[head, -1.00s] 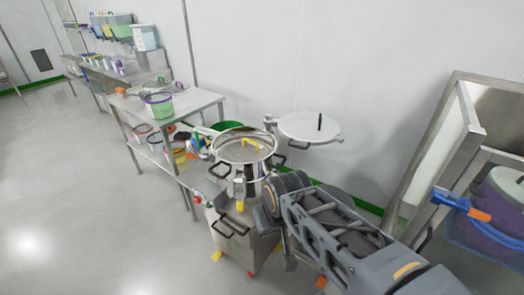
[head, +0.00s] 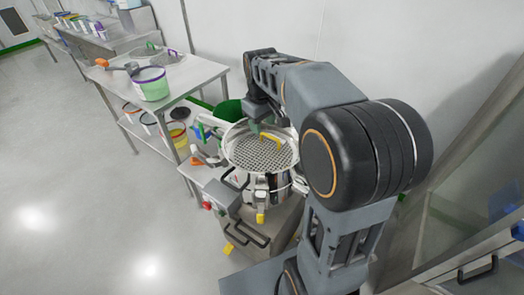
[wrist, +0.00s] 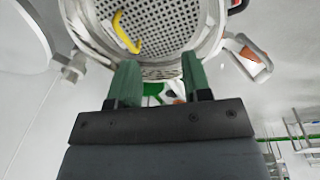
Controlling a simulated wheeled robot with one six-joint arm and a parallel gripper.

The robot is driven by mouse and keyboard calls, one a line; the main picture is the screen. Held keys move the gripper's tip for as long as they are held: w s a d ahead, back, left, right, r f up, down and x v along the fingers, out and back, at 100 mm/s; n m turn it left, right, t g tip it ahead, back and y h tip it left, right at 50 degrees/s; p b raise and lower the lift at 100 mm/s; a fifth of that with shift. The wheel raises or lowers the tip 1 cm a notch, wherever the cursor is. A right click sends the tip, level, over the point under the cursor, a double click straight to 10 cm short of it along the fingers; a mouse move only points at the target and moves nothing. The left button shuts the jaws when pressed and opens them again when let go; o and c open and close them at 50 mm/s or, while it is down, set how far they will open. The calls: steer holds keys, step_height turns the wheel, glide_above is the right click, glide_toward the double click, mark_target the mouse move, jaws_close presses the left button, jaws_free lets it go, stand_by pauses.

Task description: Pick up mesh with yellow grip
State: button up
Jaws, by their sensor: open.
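The mesh (head: 250,157) is a round perforated metal disc with a yellow grip (head: 272,139) standing up from it. It sits in the top of a steel vessel (head: 266,188). In the wrist view the mesh (wrist: 172,22) fills the top, with its yellow grip (wrist: 124,34) at upper left. My gripper is open and empty, its two green fingers apart (wrist: 160,80). The fingers point toward the vessel's rim, and the yellow grip is not between them. In the head view my arm reaches over the far side of the vessel, and the fingers are mostly hidden.
A steel table (head: 188,83) stands left of the vessel, with a green-banded container (head: 151,84) on top and several tubs below. A green bin (head: 231,110) is behind the vessel. The wall is close behind; floor at left is clear.

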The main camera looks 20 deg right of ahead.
steer(key=w+d+f+n+g, duration=0.2)
steer(key=w+d+f+n, duration=0.15)
steer(key=w+d, duration=0.45)
glide_above(270, 145)
steer(key=shift+m, duration=0.35)
steer(key=f, duration=0.8)
steer(key=shift+w+a+f, duration=0.2)
steer(key=shift+w+f, duration=0.05)
steer(key=shift+f, duration=0.1)
steer(key=shift+s+d+f, duration=0.15)
steer(key=shift+s+f, duration=0.05)
steer(key=shift+f, duration=1.25)
steer(key=shift+s+d+f, duration=0.1)
steer(key=shift+s+f, duration=0.05)
steer(key=shift+f, duration=1.3)
jaws_close()
